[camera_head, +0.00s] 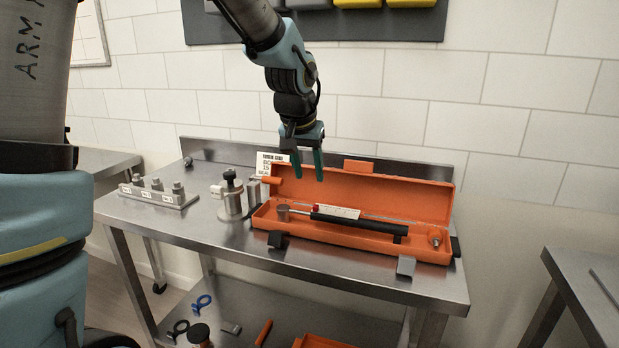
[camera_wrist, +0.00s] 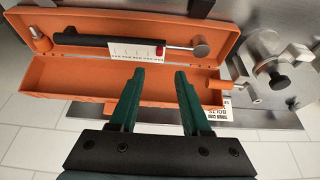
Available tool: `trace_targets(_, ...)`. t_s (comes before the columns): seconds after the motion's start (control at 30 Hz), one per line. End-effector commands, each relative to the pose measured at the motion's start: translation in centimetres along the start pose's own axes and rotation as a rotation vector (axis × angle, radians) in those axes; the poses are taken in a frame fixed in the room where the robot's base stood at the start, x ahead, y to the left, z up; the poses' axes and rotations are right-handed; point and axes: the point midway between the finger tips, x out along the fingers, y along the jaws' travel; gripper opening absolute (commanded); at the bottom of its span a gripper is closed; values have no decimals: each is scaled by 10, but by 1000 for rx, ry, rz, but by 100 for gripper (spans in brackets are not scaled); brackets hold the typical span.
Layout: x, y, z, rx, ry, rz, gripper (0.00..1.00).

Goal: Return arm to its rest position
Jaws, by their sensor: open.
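My gripper (camera_head: 309,166) hangs from my arm above the back of the steel table, fingers pointing down. In the wrist view its two green fingers (camera_wrist: 161,88) are apart with nothing held between them. Below it, an open orange case (camera_head: 350,240) lies on the table. The case also shows in the wrist view (camera_wrist: 75,84). A torque wrench with a black handle (camera_head: 360,224) and a round grey head lies inside the case. The fingers are apart from the wrench.
A metal fixture with a black knob (camera_head: 232,195) stands left of the case. A grey block with several posts (camera_head: 158,192) is at the table's left. A printed card (camera_head: 272,158) stands behind. Tools lie on the lower shelf (camera_head: 255,315). Another table (camera_head: 585,300) is at right.

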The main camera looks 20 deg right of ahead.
Motion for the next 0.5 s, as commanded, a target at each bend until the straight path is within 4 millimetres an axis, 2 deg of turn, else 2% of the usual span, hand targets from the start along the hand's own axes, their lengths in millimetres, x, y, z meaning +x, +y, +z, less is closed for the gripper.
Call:
trace_targets(0.37, 0, -1, 0, -1, 0, -1, 48)
trace_targets(0.47, 1, -13, 8, -20, -9, -11, 48)
trace_targets(0.5, 1, -24, 15, -39, -18, -20, 48)
